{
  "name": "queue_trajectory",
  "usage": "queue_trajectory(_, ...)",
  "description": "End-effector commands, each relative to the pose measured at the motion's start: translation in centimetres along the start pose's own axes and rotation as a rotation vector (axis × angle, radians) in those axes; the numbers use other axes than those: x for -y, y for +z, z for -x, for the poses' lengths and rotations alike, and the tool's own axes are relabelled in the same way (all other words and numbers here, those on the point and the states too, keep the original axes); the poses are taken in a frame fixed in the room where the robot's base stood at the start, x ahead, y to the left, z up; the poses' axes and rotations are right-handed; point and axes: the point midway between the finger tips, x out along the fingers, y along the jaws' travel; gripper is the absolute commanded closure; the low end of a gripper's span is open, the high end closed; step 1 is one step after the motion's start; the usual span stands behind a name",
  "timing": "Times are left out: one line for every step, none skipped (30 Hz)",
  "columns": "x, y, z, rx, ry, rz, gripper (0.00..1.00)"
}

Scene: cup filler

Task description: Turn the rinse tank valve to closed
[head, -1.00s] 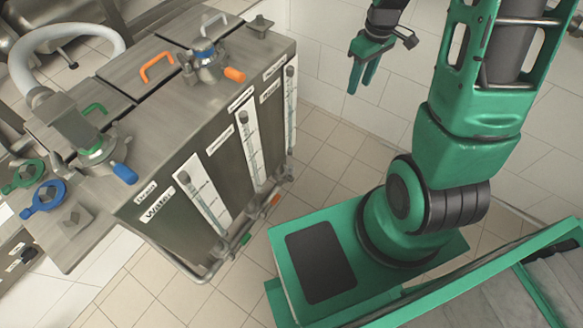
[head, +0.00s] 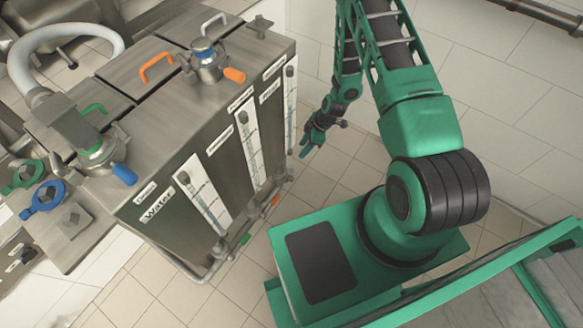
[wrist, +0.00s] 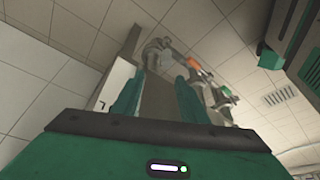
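The steel tank block (head: 150,225) stands left of centre in the head view. Along its lower front pipe are small valve handles, one green (head: 245,239) and one orange (head: 275,200). An orange handle (wrist: 204,72) and a green handle (wrist: 227,92) also show in the wrist view. I cannot read which label marks the rinse tank, nor tell whether its valve is open or closed. My gripper (head: 304,153) is right of the tank's far lower corner, apart from the handles. In the wrist view its fingers (wrist: 157,98) are spread and hold nothing.
Labelled sight gauges (head: 203,195) run down the tank front. Lidded tops with orange (head: 157,66) and green handles, and a hose (head: 70,35), are on top. Tiled floor (head: 160,290) is clear between the tank and my base. A white tiled wall stands behind.

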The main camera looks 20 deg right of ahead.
Motion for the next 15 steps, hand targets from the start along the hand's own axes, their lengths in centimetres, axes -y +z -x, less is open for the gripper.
queue_trajectory(0.6,0.2,-1.3,-0.009,-0.005,0.014,0.61)
queue_trajectory(0.8,0.2,-1.9,-0.015,-0.004,0.023,0.61)
queue_trajectory(1.1,0.3,-2.5,-0.020,-0.004,0.033,0.61)
queue_trajectory(1.2,0.3,-2.9,-0.024,-0.004,0.040,0.61)
queue_trajectory(1.3,0.3,-3.2,-0.027,-0.003,0.045,0.61)
queue_trajectory(1.5,0.3,-3.5,-0.030,-0.002,0.049,0.61)
queue_trajectory(1.5,0.3,-3.8,-0.032,-0.002,0.052,0.61)
queue_trajectory(1.6,0.3,-4.0,-0.033,-0.002,0.055,0.61)
queue_trajectory(1.6,0.3,-4.3,-0.034,-0.002,0.057,0.61)
queue_trajectory(1.6,0.3,-4.5,-0.035,-0.002,0.057,0.61)
queue_trajectory(1.6,0.3,-4.8,-0.034,-0.002,0.057,0.61)
queue_trajectory(1.7,0.3,-5.3,-0.034,-0.003,0.057,0.61)
queue_trajectory(1.6,0.3,-5.7,-0.034,-0.003,0.057,0.61)
queue_trajectory(1.6,0.3,-6.1,-0.034,-0.002,0.057,0.61)
queue_trajectory(1.7,0.3,-6.8,-0.033,-0.003,0.057,0.61)
